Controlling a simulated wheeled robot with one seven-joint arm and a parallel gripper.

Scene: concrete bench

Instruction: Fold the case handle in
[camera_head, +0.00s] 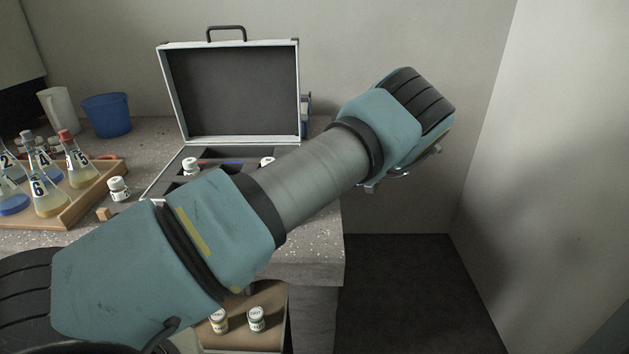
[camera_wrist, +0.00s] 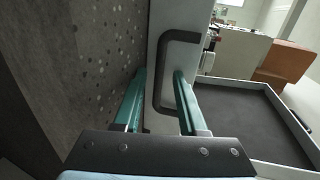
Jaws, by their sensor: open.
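The open case stands on the bench, its pale-rimmed lid (camera_head: 299,92) upright with a dark inside. A dark handle (camera_head: 226,29) stands up from the lid's top edge in the head view. The wrist view shows a dark C-shaped handle (camera_wrist: 158,75) on a pale panel (camera_wrist: 175,22); I cannot tell for sure that it is the same one. My gripper (camera_wrist: 159,73) is open, and the handle's long bar appears between its two teal fingers. The right finger covers part of the handle's lower end. I cannot tell any contact. In the head view my wrist hides most of the gripper.
A wooden tray (camera_head: 88,214) with several numbered flasks stands left of the case. A white bottle (camera_head: 118,188), a blue cup (camera_head: 107,115) and a pale jug (camera_head: 57,112) are nearby. Two small bottles sit below the bench's front. Right of the bench is open floor (camera_head: 420,290).

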